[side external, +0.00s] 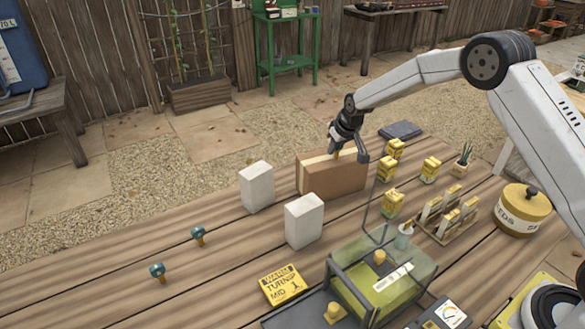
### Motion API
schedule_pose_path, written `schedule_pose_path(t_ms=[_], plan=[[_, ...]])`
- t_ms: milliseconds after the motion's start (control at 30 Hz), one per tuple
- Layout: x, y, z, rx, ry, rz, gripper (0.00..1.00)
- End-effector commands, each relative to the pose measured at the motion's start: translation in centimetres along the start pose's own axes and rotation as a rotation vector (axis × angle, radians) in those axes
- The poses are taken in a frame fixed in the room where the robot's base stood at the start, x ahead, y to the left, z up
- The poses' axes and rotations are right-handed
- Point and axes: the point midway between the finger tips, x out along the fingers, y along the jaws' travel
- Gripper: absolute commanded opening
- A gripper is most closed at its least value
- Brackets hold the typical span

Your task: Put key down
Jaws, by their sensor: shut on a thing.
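My gripper (348,148) is shut with its fingers just above or in front of the top of a brown box (335,182) on the wooden table. A small brass-coloured tip (337,154) shows at the fingers; it looks like part of a key, the rest hidden by the gripper. I cannot tell whether it touches the box. Two similar small pieces with teal heads and brass ends stand on the table at the left: one nearer key-like piece (157,272) and one farther key-like piece (198,235).
Two white blocks (256,186) (304,220) stand left of and in front of the box. A yellow sign (283,285) lies in front. The left tabletop is mostly clear.

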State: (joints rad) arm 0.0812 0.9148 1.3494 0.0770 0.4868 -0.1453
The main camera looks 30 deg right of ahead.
Motion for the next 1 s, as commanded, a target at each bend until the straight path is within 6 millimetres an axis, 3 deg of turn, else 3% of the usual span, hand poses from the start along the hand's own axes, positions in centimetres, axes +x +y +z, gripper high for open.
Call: schedule_pose_path(t_ms=[367, 400, 500, 1000], plan=[[0.23, 0.01, 0.07, 0.000, 0.001, 0.000, 0.00], [0.27, 0.01, 0.09, 0.000, 0.001, 0.000, 0.24], [0.24, 0.00, 0.07, 0.000, 0.001, 0.000, 0.56], [-0.24, 0.01, -0.06, -0.001, 0.002, 0.000, 0.56]])
